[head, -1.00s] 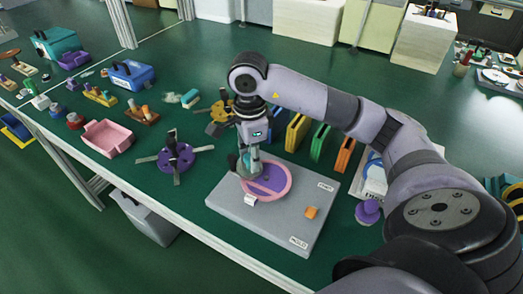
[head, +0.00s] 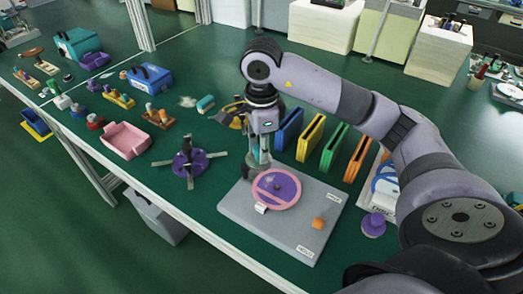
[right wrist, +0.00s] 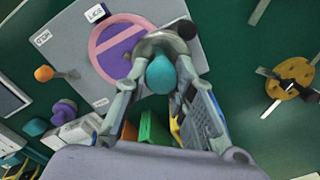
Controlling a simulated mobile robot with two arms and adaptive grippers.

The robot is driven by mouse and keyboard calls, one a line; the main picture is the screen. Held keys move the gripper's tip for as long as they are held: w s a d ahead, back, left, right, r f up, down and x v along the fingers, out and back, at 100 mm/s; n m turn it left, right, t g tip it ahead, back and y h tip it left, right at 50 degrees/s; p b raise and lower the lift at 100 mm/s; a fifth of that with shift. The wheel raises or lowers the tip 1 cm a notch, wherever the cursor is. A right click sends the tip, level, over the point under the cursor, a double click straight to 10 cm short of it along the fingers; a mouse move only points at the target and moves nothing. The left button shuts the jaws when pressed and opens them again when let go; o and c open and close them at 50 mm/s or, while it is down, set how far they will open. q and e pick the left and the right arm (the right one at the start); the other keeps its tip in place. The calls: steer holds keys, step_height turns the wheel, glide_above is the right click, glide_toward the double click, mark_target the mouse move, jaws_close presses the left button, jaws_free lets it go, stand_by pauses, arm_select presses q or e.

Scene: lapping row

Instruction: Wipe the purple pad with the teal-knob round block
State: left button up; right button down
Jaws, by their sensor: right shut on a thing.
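The purple pad (head: 285,186) is a round disc inside a pink ring with a pink bar across it, set on a grey board (head: 240,215). It also shows in the right wrist view (right wrist: 117,56). My right gripper (head: 258,160) points down at the pad's back-left edge. It is shut on the teal knob (right wrist: 161,74) of the round block (right wrist: 160,45). The grey body of the block shows beyond the knob and overlaps the pad's edge in the wrist view. Whether it touches the pad I cannot tell. My left gripper is not in view.
An orange knob (head: 318,223) stands on the board's right part. Blue, yellow, green and orange upright slotted holders (head: 334,146) stand behind the board. A purple knob block (head: 373,224) is to the right. A purple spoked hub (head: 190,163) lies to the left.

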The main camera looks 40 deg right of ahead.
steer(key=shift+s+r, duration=0.1)
steer(key=shift+r, duration=0.4)
steer(key=shift+r+p, duration=0.95)
steer(key=shift+r, duration=0.55)
